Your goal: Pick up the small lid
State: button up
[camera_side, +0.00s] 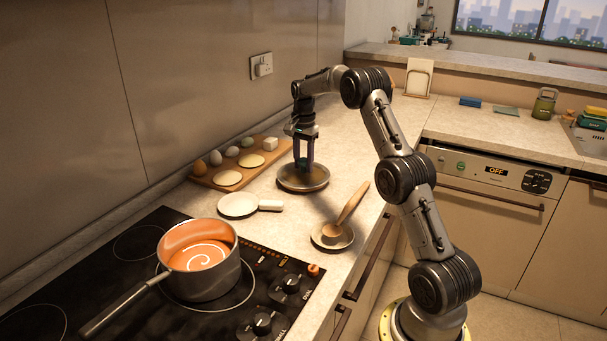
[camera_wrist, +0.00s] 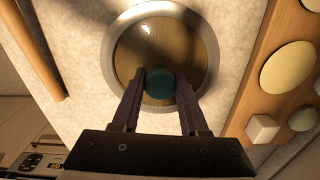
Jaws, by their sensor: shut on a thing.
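The small lid (camera_side: 318,184) is round, with a pale metal rim and a brownish see-through middle. It sits level at the counter, right of the egg board; I cannot tell whether it touches the counter. In the wrist view the lid (camera_wrist: 135,52) fills the upper middle, with its teal round knob (camera_wrist: 159,82) between my fingertips. My gripper (camera_side: 303,166) points straight down over the lid's centre and is shut on the knob. In the wrist view my gripper (camera_wrist: 160,92) has one finger on each side of the knob, which hides part of the lid.
A wooden board (camera_side: 205,181) with eggs and pale discs lies to the left. A white dish (camera_side: 237,204) and a wooden spoon (camera_side: 350,206) on a saucer (camera_side: 346,240) lie in front. A pot (camera_side: 212,284) of orange soup stands on the black hob.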

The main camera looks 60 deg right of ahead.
aim_at(304, 160)
grip_shut()
jog(key=shift+r, duration=0.15)
jog(key=shift+r, duration=0.25)
jog(key=r, duration=0.3)
jog(key=shift+s+a+r, duration=0.15)
jog(key=shift+s+a, duration=0.05)
jog(key=s+a+r, duration=0.8)
jog(key=s+r, duration=0.1)
jog(key=s, duration=0.1)
jog(key=shift+s+a, duration=0.15)
jog(key=shift+s, duration=0.15)
